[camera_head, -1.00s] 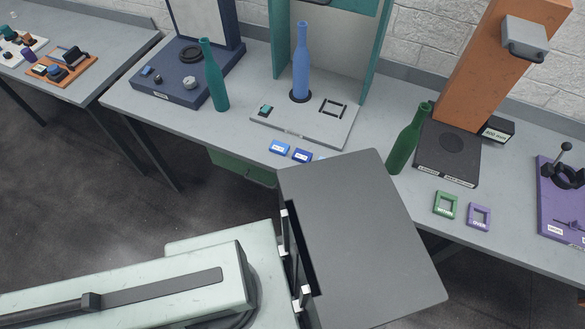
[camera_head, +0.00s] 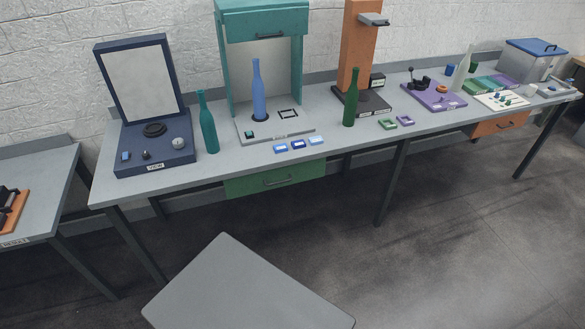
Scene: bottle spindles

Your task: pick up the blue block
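Three small blue block-like pieces with pale labels lie in a row at the bench's front edge: a mid-blue one (camera_head: 280,148), a darker blue one (camera_head: 298,144) and a light blue one (camera_head: 316,140). I cannot tell which of them is the blue block, and their labels are too small to read. My gripper is not in view. Nothing touches the three pieces.
The pieces lie on the grey bench (camera_head: 225,167), in front of a teal-framed station with a blue bottle (camera_head: 258,90). A teal bottle (camera_head: 207,122) stands left, a green bottle (camera_head: 350,97) right. Green and purple frames (camera_head: 387,124) lie right.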

